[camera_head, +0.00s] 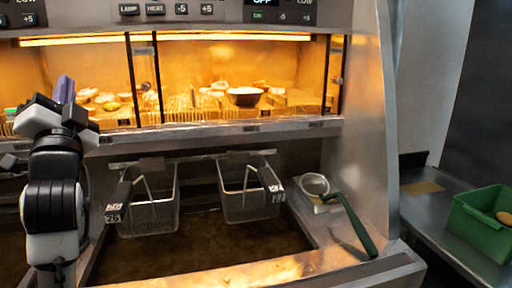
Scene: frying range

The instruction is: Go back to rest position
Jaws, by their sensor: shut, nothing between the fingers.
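My arm stands upright at the left of the head view, in front of the frying range. My gripper (64,90) is at its top end, at the height of the lit warming shelf, with slim purplish fingers pointing up and away. The fingers look shut and I see nothing held. The wrist hides part of the gripper. Two wire fry baskets, the left one (150,212) and the right one (246,200), hang over the fryer vat (195,256), to the right of my arm and apart from it.
The warming shelf (225,134) holds food, cartons and a dark bowl (244,97). A strainer with a dark green handle (350,222) lies right of the vat. A green crate (485,226) stands on the side counter (430,205) at far right.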

